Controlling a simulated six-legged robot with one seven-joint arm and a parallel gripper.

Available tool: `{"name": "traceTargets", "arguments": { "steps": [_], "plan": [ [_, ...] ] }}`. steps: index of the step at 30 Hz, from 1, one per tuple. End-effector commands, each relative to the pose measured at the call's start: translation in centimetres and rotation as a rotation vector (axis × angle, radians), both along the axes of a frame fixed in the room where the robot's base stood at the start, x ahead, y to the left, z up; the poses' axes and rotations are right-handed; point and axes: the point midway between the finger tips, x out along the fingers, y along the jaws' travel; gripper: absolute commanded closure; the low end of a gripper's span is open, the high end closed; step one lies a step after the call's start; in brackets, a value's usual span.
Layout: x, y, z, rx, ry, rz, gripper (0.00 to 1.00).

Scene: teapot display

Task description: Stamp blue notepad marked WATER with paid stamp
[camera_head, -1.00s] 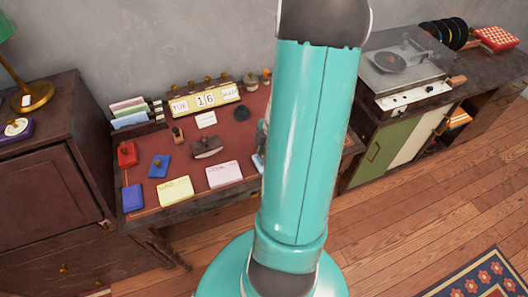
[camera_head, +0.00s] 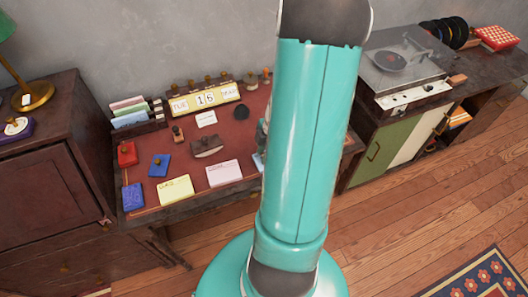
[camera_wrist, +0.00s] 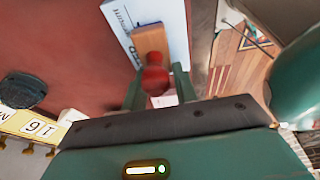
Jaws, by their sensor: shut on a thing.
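My gripper (camera_wrist: 158,84) is shut on a stamp with a red knob (camera_wrist: 155,80) and a flat wooden body (camera_wrist: 149,42), in the wrist view. The stamp is over or on a pale paper or pad with a blue edge (camera_wrist: 119,22); I cannot tell whether they touch. Its printed letters are only partly visible. In the head view a blue notepad (camera_head: 133,196) lies at the desk's front left corner, its writing too small to read. My arm hides the gripper and the stamp there.
The red-topped desk (camera_head: 245,135) also bears a yellow notepad (camera_head: 176,190), a pink notepad (camera_head: 224,172), a red pad (camera_head: 127,153), a blue pad (camera_head: 159,166) and a dark rocker blotter (camera_head: 207,147). A calendar (camera_head: 206,98) stands at the back. A record player (camera_head: 400,65) is to the right.

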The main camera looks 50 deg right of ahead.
Motion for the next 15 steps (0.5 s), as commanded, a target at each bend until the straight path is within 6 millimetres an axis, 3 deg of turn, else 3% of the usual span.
{"name": "traceTargets", "arguments": {
  "steps": [5,15],
  "plan": [
    [-0.1,0.0,0.0,0.001,0.001,-0.001,0.86],
    [0.0,0.0,2.4,-0.002,0.000,0.000,0.86]
  ]
}}
